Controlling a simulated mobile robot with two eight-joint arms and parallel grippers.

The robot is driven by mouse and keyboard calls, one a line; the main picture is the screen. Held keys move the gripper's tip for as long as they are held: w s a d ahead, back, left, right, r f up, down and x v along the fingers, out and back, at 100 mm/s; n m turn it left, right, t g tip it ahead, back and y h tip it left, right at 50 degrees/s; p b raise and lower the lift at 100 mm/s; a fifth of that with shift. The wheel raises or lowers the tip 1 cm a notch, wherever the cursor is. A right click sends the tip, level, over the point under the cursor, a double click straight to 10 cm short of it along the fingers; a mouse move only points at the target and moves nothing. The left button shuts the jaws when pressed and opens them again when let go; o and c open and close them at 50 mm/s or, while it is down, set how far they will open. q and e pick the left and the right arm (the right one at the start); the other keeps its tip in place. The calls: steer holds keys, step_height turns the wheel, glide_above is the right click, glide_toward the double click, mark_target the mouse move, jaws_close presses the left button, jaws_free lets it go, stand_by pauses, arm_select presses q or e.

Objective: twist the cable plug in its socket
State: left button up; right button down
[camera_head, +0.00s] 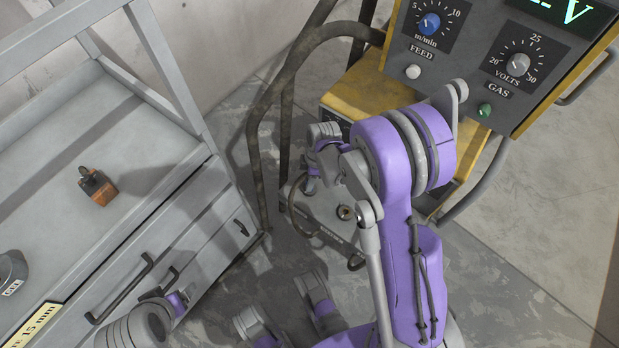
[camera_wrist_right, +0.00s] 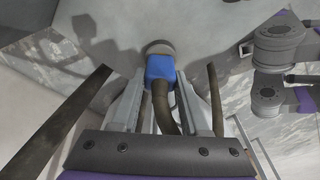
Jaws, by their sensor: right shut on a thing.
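The blue cable plug (camera_wrist_right: 160,68) is between the fingers of my right gripper (camera_wrist_right: 161,82) in the right wrist view. The gripper is shut on it. The plug's far end meets a round grey socket (camera_wrist_right: 159,47) on a pale panel; how deep it sits cannot be seen. A brown cable (camera_wrist_right: 163,112) runs from the plug back toward the wrist. In the head view my right gripper (camera_head: 312,184) is at the grey lower panel (camera_head: 322,226), and the plug is hidden there. My left gripper (camera_head: 178,299) is small at the lower left, its jaws unclear.
A yellow and grey machine with a dial panel (camera_head: 473,62) stands behind my right arm. A dark pipe frame (camera_head: 258,133) is left of the gripper. A grey workbench (camera_head: 140,168) with drawers fills the left and bears a small brown block (camera_head: 101,189).

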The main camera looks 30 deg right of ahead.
steer(key=shift+f+m, duration=0.1)
steer(key=shift+m, duration=0.9)
steer(key=m+b, duration=0.1)
steer(key=m, duration=0.1)
steer(key=shift+m+t, duration=0.3)
steer(key=shift+c, duration=1.7)
jaws_free()
step_height(320, 180, up, 11)
steer(key=s+d+p, duration=0.1)
steer(key=p, duration=0.2)
steer(key=shift+s, duration=0.15)
